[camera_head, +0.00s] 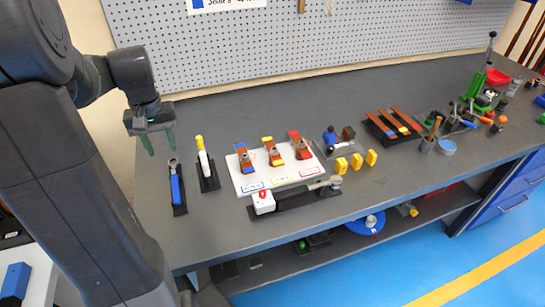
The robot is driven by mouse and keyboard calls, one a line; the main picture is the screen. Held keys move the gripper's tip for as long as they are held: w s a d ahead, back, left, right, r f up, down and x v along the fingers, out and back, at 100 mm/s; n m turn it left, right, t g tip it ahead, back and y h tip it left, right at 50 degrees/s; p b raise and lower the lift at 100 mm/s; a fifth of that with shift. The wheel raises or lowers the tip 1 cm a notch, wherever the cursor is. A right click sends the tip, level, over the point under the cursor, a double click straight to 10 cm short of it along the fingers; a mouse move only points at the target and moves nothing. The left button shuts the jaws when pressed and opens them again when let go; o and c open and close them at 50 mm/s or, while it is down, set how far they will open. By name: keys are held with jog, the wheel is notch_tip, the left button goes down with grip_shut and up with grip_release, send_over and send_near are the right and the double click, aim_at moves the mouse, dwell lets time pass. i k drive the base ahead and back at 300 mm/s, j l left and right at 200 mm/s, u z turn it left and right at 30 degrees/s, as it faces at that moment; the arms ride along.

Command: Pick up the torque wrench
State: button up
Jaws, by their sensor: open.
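A blue-handled tool with a metal ring-like head (175,187), which looks like the torque wrench, rests on a narrow dark holder near the left end of the workbench. My gripper (162,147) hangs above and a little left of its head, with its two green fingers spread apart. Nothing shows between the fingers. The gap between fingers and tool is hard to judge from this one view.
A white-and-yellow tool (203,157) stands on a dark base just right of the wrench. A white board (240,180) with coloured blocks and a white box with a red button (263,203) sit further right. A grey pegboard (290,45) closes the back.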

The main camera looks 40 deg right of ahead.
aim_at(267, 204)
jog(key=k+z, duration=0.1)
jog(key=z, duration=1.4)
